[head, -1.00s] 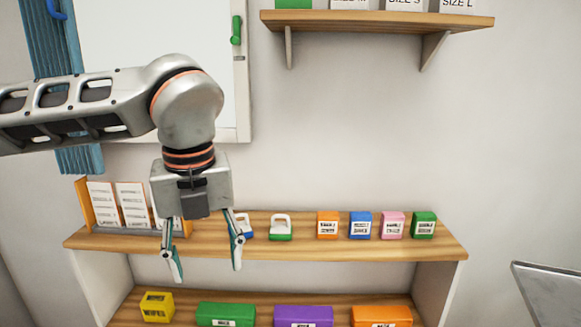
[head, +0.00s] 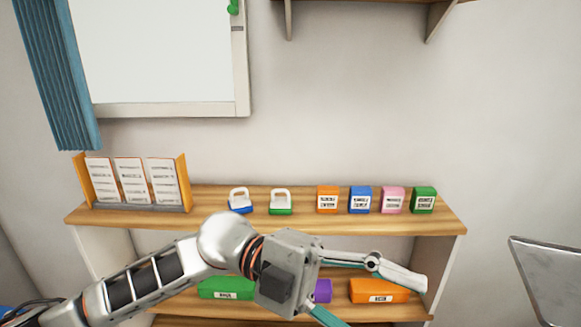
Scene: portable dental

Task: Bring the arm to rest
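My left arm comes in from the lower left, and its gripper (head: 376,292) is in front of the lower shelf, pointing to the right. Its two fingers are spread wide apart with nothing between them. One finger reaches right across the front of the orange box, and the other points down toward the bottom edge of the view. My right gripper is not in the head view.
The upper shelf (head: 300,222) holds a card rack (head: 135,185), two handled items, blue (head: 240,201) and green (head: 281,203), and several small boxes. Below are green (head: 225,289) and orange (head: 379,291) boxes. A grey panel (head: 548,280) stands right.

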